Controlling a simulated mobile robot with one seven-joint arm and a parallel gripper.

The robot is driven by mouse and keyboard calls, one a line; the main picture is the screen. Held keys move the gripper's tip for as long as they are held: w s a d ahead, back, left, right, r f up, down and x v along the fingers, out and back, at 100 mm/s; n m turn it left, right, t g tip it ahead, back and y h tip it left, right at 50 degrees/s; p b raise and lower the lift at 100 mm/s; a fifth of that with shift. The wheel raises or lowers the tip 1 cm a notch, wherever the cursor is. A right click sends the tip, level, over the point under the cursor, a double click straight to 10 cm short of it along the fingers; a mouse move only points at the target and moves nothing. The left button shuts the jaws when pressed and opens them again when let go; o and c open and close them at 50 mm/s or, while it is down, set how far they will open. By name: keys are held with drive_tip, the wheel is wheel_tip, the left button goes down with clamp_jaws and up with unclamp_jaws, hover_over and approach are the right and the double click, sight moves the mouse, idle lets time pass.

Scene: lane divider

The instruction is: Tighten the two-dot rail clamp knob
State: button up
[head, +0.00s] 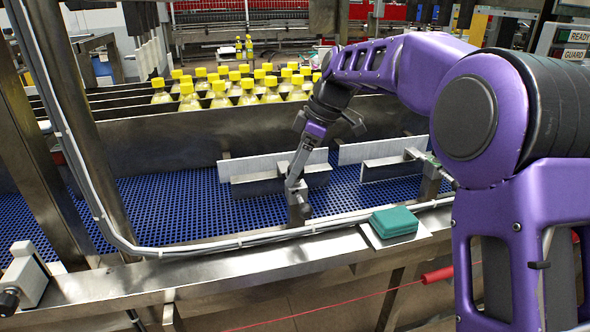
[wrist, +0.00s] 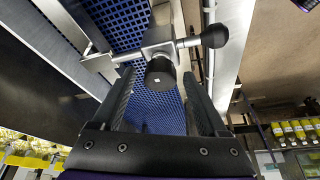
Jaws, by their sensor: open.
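My gripper (head: 294,181) reaches down over the blue belt at a rail clamp (head: 299,208) in the middle of the near rail. In the wrist view my gripper (wrist: 159,77) is open, one finger on each side of the clamp's dark round knob (wrist: 160,72). I see no contact, and cannot tell whether the fingertips are level with the knob or short of it. The knob's end shows a small pale mark; I cannot make out two dots. A handle with a black ball (wrist: 214,36) sticks out to the right of this clamp. Another clamp (head: 431,180) stands further right.
Pale divider plates (head: 255,165) stand over the blue belt (head: 150,209). Yellow-capped bottles (head: 245,93) fill lanes behind. A block with a black knob (head: 25,275) is at front left. A white cable runs along the near rail.

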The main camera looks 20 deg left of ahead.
drive_tip(key=shift+f, duration=0.2)
clamp_jaws()
idle(0.3)
drive_tip(key=shift+m, duration=0.4)
